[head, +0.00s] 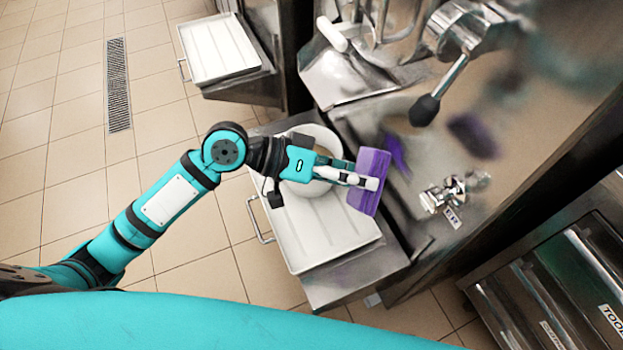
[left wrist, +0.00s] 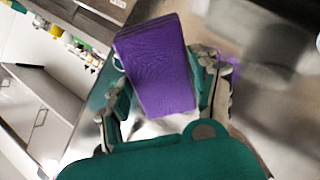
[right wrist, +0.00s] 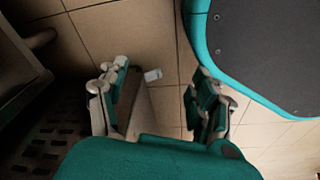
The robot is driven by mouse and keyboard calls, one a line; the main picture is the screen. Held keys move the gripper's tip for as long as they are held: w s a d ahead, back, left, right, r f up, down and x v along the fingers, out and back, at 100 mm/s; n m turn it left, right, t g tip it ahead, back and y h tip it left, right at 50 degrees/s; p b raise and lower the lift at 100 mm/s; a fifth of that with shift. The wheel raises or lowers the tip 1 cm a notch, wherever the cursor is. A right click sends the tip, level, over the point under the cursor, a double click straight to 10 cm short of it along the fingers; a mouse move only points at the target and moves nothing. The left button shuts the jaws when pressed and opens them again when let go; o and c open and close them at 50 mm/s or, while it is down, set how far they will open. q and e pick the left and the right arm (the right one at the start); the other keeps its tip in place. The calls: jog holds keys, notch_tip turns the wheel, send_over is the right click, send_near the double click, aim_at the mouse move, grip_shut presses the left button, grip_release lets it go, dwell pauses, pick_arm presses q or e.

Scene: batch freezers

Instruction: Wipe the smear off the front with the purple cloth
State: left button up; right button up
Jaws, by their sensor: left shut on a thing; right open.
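The purple cloth (head: 374,161) is in my left gripper (head: 360,180), held above the tray and close to the steel machine front (head: 418,180). The left wrist view shows the cloth (left wrist: 155,65) as a folded pad between the fingers, with the blurred steel front to its right. A small gap seems to lie between cloth and front. A dark purplish patch (head: 473,135) shows on the front, right of the cloth; I cannot tell whether it is the smear or a reflection. A brighter purple patch beside the cloth looks like its reflection. My right gripper (right wrist: 160,85) is open and empty.
A white tray (head: 310,250) with a white bowl (head: 318,134) stands below my left gripper. A black-knobbed lever (head: 426,108) and a metal tap (head: 445,193) stick out from the front. Another tray (head: 217,50) is at the upper left. Tiled floor is clear at left.

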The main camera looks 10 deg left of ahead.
aim_at(366, 170)
pick_arm(q)
jog(key=shift+n+t+h, duration=0.4)
jog(key=shift+t+h, duration=0.3)
jog(key=shift+h, duration=0.2)
jog(key=w+b, duration=0.1)
jog(key=w+d+f+b, duration=0.2)
jog(key=shift+w+f, duration=0.1)
jog(key=shift+w, duration=0.2)
jog(key=w+a+f+n+t+b, duration=0.3)
jog(key=w+a+f+n+t, duration=0.1)
jog(key=w+a+f+t, duration=0.15)
jog(key=shift+t+y, duration=0.4)
jog(key=shift+t, duration=0.25)
jog(key=shift+w+a+p+x, duration=0.1)
jog(key=shift+p+x, duration=0.05)
jog(key=shift+x, duration=0.8)
jog(key=shift+w+a+p+x, duration=0.1)
jog(key=shift+p+x, duration=0.05)
jog(key=shift+x, duration=0.8)
jog(key=shift+w+a+p+x, duration=0.1)
jog(key=shift+w+p+x, duration=0.05)
jog(key=shift+x, duration=0.8)
pick_arm(e)
jog(key=w+r, duration=0.3)
jog(key=w, duration=0.2)
jog(key=shift+w+a+r+t, duration=0.15)
jog(key=shift+a+r+t, duration=0.25)
pick_arm(q)
jog(key=shift+r, duration=0.1)
